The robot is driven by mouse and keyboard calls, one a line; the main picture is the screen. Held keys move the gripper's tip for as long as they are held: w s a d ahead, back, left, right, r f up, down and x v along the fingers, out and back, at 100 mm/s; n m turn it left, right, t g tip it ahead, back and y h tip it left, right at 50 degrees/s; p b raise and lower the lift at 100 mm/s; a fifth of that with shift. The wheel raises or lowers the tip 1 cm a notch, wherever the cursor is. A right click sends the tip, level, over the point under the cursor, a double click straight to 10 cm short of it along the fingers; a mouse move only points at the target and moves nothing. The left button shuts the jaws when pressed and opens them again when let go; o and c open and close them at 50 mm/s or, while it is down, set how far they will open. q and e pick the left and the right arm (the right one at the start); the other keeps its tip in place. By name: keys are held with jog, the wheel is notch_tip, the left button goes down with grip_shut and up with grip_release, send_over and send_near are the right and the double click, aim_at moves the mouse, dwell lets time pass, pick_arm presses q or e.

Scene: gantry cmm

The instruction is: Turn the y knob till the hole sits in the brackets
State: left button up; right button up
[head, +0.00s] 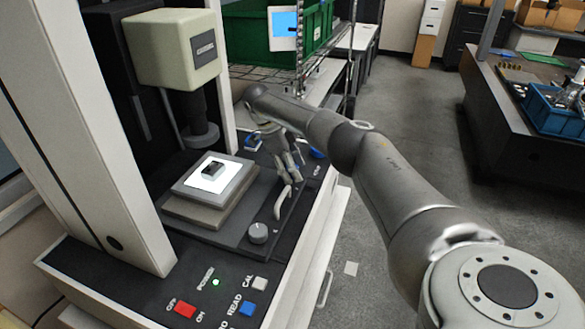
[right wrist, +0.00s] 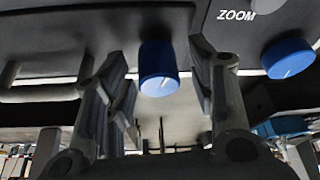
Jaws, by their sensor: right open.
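A small dark part (head: 213,170) sits on the bright lit plate (head: 195,188) of the measuring machine's stage, under the column head. In the right wrist view a blue knob (right wrist: 158,68) with a white line stands between the two fingers of my right gripper (head: 288,168). The gripper is open around it, and I cannot tell whether a finger touches it. No label shows on this knob, so I cannot tell which axis it turns. My left gripper is not in view.
A second blue knob (right wrist: 288,58) beside the word ZOOM is close to the right finger. A grey knob (head: 258,233) is on the machine's base. The front panel has a red switch (head: 185,310) and a blue button (head: 247,309). The machine's white column (head: 85,130) stands at left.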

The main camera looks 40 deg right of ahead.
jog(key=v, duration=0.7)
jog(key=shift+r, duration=0.15)
jog(key=shift+a, duration=0.1)
dwell(0.3)
